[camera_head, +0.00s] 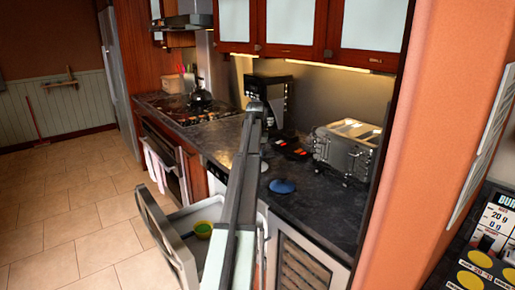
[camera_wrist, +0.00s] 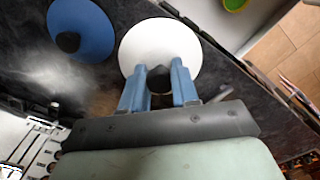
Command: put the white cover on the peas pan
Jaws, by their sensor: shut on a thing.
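The white cover (camera_wrist: 145,45) is a round disc with a dark knob in the wrist view. My gripper (camera_wrist: 160,80) is shut on that knob, with a blue finger on each side. The cover looks to be over or on the dark counter; I cannot tell whether it touches. A small round green and yellow pan (camera_head: 203,229), which fits the peas pan, sits in the open drawer (camera_head: 185,217) in the head view. Part of it shows at the top right of the wrist view (camera_wrist: 235,3). In the head view my arm hides most of the gripper and cover.
A blue cover with a dark knob (camera_wrist: 90,28) lies on the counter (camera_head: 325,206), left of the white cover in the wrist view; it also shows in the head view (camera_head: 282,186). A toaster (camera_head: 348,148) stands behind it. The drawer front (camera_head: 165,240) stands out over the floor.

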